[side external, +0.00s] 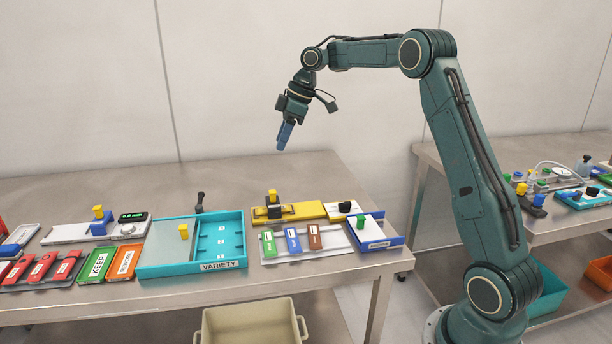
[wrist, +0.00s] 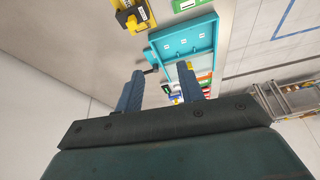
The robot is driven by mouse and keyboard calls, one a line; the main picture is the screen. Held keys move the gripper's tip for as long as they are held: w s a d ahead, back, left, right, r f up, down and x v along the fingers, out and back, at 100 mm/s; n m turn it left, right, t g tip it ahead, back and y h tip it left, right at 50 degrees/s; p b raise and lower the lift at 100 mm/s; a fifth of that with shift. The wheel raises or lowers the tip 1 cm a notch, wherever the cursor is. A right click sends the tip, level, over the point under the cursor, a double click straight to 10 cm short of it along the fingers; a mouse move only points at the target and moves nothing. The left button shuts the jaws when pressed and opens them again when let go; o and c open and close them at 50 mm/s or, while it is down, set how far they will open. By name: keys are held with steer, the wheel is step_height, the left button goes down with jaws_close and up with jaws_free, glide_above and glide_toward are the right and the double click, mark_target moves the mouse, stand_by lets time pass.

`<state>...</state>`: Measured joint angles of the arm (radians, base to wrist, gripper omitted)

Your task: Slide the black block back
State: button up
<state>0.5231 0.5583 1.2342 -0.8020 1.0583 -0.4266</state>
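The black block (side external: 274,212) has a pale label on its front and a yellow knob (side external: 272,195) on top. It sits toward the left end of a yellow track (side external: 306,210) at the back right of the metal table. In the wrist view the black block (wrist: 134,21) shows at the top, beside the teal tray. My gripper (side external: 284,140) hangs in the air well above the table, behind the track in the picture, touching nothing. In the wrist view its two blue fingers (wrist: 160,69) stand apart with nothing held between them.
The teal VARIETY tray (side external: 160,271) stands left of the track, with a black lever (side external: 200,200) behind it. In front are green, blue and brown pieces on a white rail (side external: 340,246). A white block with a black knob (side external: 345,207) is at right.

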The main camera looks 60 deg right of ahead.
mark_target(274, 193)
steer(key=w+d+f+n, duration=0.1)
steer(key=w+d+f, duration=0.1)
steer(key=d+f, duration=0.4)
steer(key=shift+d, duration=0.15)
steer(key=shift+w+f, duration=0.1)
steer(key=shift+f, duration=0.05)
steer(key=x, duration=1.3)
steer(key=shift+a+f, duration=0.15)
steer(key=shift+a, duration=0.15)
jaws_close()
